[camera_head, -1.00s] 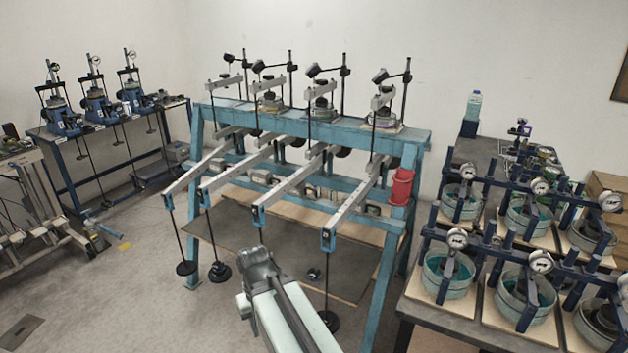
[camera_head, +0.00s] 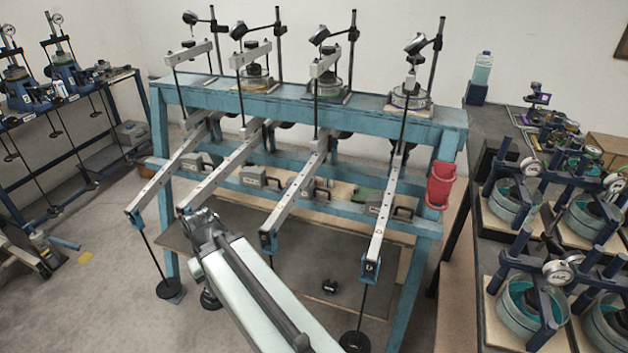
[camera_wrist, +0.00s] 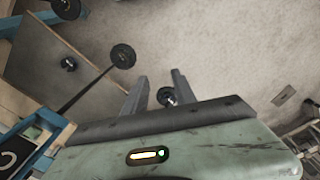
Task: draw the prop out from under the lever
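Four long grey levers stick out toward me from a blue frame in the head view; one lever (camera_head: 293,205) lies right of my arm, another lever (camera_head: 378,215) farther right. Grey blocks with dark handles, such as the block (camera_head: 308,190), sit on the frame's lower rail near the levers; I cannot tell which is the prop. My gripper (camera_wrist: 158,85) is open and empty in the wrist view, pointing down toward the floor. A dark weight on the floor (camera_wrist: 167,97) shows beyond and between its fingers. In the head view my arm hides the gripper's fingers.
Hanger rods with dark discs, such as the disc (camera_wrist: 123,56), hang from the lever ends close to my arm. A red holder (camera_head: 439,185) is on the frame's right leg. A bench with teal pots (camera_head: 527,302) stands at the right.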

